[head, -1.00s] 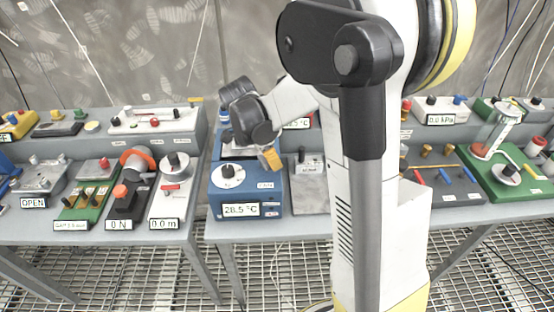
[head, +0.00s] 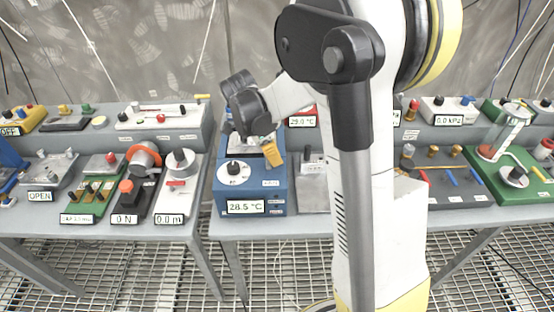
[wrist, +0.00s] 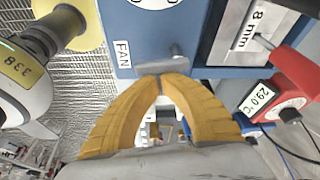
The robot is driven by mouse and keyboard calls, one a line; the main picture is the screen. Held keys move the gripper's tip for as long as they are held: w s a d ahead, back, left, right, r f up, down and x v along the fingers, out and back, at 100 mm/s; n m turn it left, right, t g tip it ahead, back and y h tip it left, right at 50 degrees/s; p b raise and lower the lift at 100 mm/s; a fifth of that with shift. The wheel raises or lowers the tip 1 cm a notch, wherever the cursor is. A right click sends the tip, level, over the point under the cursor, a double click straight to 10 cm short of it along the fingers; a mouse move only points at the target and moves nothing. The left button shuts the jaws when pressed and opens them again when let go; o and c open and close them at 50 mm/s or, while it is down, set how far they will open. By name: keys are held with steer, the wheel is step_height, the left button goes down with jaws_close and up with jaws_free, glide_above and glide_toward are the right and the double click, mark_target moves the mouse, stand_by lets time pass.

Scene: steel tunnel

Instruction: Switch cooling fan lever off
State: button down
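The cooling fan lever (wrist: 178,62) is a small grey bar by the FAN label (wrist: 122,54) on a blue box, seen in the wrist view. My gripper (wrist: 160,76) has its two orange fingers together at the tips, right against or just in front of the lever; I cannot tell if they touch it. In the head view the blue box (head: 224,200) has a white dial (head: 233,171) and a display reading 28.5 °C. My gripper (head: 273,150) hangs over its back right top there, and the lever cannot be made out.
A red device (wrist: 297,72) with a 29.0 °C display is close to the right finger in the wrist view. A grey plate (head: 313,194) stands right of the blue box. Other devices crowd the left bench (head: 190,228); a narrow gap separates the benches.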

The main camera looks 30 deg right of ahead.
steer(key=shift+s+d, duration=0.1)
steer(key=shift+d, duration=0.25)
step_height(320, 180, up, 10)
steer(key=p, duration=0.3)
steer(key=shift+f, duration=0.25)
steer(key=s+a+n+t+y+b, duration=0.3)
steer(key=s+a+n+t, duration=0.5)
steer(key=s+a+n, duration=0.6)
steer(key=shift+s+a+r+n+b, duration=0.25)
steer(key=shift+s+n+b, duration=0.55)
steer(key=shift+n, duration=2.9)
